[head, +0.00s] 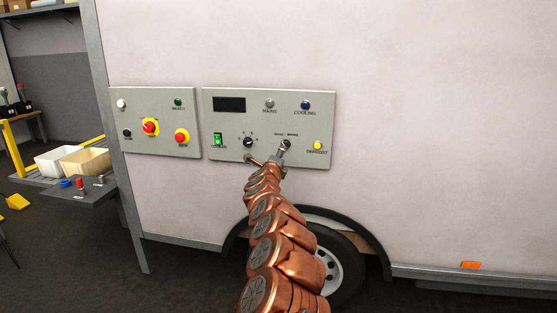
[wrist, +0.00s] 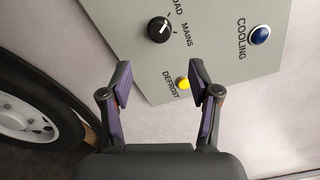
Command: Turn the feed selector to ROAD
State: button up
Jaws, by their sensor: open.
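The feed selector is a black round knob (wrist: 160,29) with a white pointer mark, at the top of the wrist view. The labels ROAD, partly cut off, and MAINS stand beside it. I cannot tell for sure which one the mark points to. In the head view the selector (head: 286,142) is on the right-hand grey panel (head: 225,122), partly covered by my gripper. My gripper (wrist: 161,84) is open and empty. Its two fingers are spread apart, with the knob beyond the gap between them and not visibly touched. In the head view my gripper (head: 284,151) is at the panel's lower edge.
A yellow DEFROST button (wrist: 183,83) is close to the right finger. A blue COOLING button (wrist: 260,34) is farther right. Another black dial (head: 248,142) and a green switch (head: 218,139) share the panel. A wheel (head: 340,267) is below. A left panel (head: 154,121) has red buttons.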

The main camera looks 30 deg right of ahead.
jog(key=shift+s+a, duration=0.35)
dwell(0.6)
